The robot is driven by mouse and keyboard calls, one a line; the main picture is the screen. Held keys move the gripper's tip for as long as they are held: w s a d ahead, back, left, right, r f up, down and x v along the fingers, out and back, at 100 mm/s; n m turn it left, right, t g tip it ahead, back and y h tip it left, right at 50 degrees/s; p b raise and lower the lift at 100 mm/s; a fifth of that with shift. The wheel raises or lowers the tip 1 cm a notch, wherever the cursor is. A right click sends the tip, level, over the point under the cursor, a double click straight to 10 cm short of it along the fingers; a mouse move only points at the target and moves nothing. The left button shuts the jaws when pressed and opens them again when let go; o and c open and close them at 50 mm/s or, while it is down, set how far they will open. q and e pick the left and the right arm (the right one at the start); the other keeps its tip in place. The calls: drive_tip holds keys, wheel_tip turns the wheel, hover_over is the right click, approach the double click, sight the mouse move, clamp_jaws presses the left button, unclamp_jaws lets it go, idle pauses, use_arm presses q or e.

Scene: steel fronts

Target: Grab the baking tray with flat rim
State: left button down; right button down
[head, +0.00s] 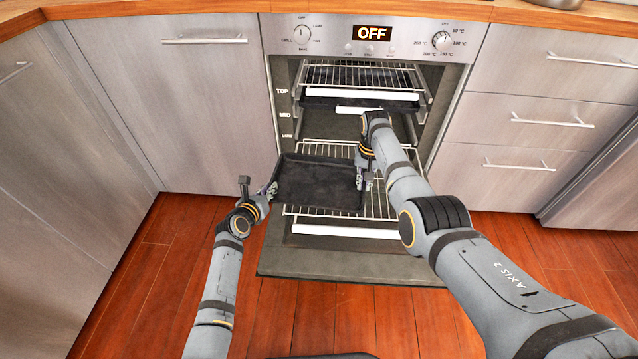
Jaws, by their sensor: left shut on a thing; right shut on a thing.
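A dark rectangular baking tray with a flat rim (318,186) is in front of the open oven, over a pulled-out wire rack (297,211). My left gripper (272,190) is shut on the tray's left edge. My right gripper (361,180) is shut on its right edge, partly hidden by its own arm. The tray looks roughly level. I cannot tell whether it touches the rack below.
The oven (372,48) display reads OFF. Its door (330,262) is folded down. Another wire rack (350,77) and a dark tray (345,103) are higher in the oven. Steel cabinets (165,100) and drawers (545,125) flank it. Wooden floor (160,270) is clear.

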use_arm(q)
drive_tip(key=shift+d, duration=0.1)
use_arm(e)
drive_tip(key=shift+a+r, duration=0.15)
